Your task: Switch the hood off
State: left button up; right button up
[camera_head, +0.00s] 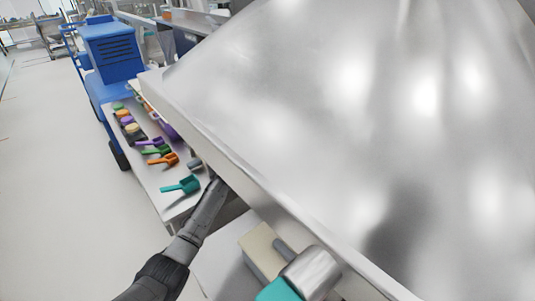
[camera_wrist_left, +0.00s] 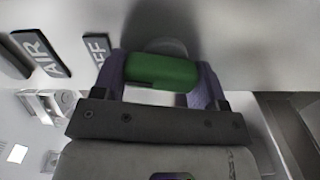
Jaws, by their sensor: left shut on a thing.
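The hood (camera_head: 330,110) is a large shiny metal canopy that fills most of the head view. My left arm reaches up from the bottom, and its end goes under the hood's front edge, so the gripper is hidden there. In the left wrist view, my left gripper (camera_wrist_left: 160,72) is shut on a green knob (camera_wrist_left: 172,68), with a purple finger on each side. The knob sits on a pale panel beside a dark label reading "AIR" (camera_wrist_left: 40,52) and one partly covered label reading "FF" (camera_wrist_left: 97,48). My right gripper is in neither view.
A table (camera_head: 165,198) with several coloured scoops stands left of the hood. A blue cart (camera_head: 110,52) stands behind it. A beige block (camera_head: 258,250) and a metal cylinder (camera_head: 312,272) lie below the hood's edge. The floor at left is clear.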

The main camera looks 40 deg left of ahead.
pick_arm(q)
jog(key=shift+n+p, duration=0.3)
jog(key=shift+n, duration=0.6)
jog(key=shift+f, duration=0.1)
jog(key=o, duration=0.9)
jog(key=shift+a, duration=0.1)
jog(key=shift+o, duration=0.2)
jog(key=s+a+p, duration=0.1)
jog(key=s+a, duration=0.1)
jog(key=s, duration=1.1)
jog(key=shift+s+a, duration=0.25)
jog(key=shift+a, duration=0.05)
